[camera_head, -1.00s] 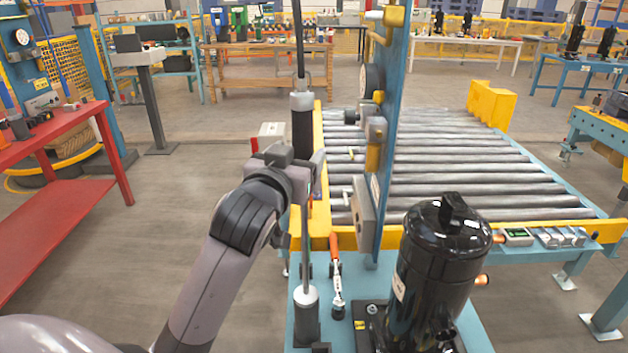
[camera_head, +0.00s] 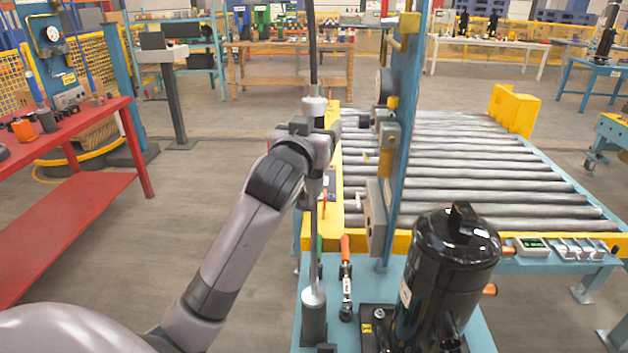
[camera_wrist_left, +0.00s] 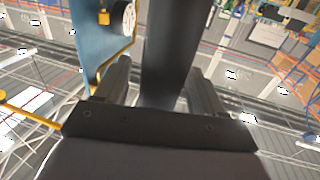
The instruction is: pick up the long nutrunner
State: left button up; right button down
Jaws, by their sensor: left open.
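The long nutrunner (camera_head: 314,107) stands upright, with a pale collar at its upper part, a dark body and a thin shaft running down to a grey cylindrical stand (camera_head: 314,312). A dark cable or hose rises from its top. My left gripper (camera_head: 322,146) is at the nutrunner's dark body, just below the collar, and hides part of it. In the left wrist view the dark body (camera_wrist_left: 166,45) runs between the two open fingers (camera_wrist_left: 160,88), with gaps visible on both sides. My right gripper is not in view.
A blue upright post (camera_head: 402,150) with gauges stands close right of the nutrunner. A black compressor (camera_head: 447,270) stands at front right, before a roller conveyor (camera_head: 470,165). An orange-handled tool (camera_head: 346,270) lies beside the stand. A red table (camera_head: 75,207) is at left; the floor between is clear.

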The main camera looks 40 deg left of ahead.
pick_arm(q)
jog(key=shift+w+a, duration=0.15)
jog(key=shift+w, duration=0.3)
grip_shut()
jog(key=shift+r, duration=0.2)
jog(key=shift+r, duration=0.1)
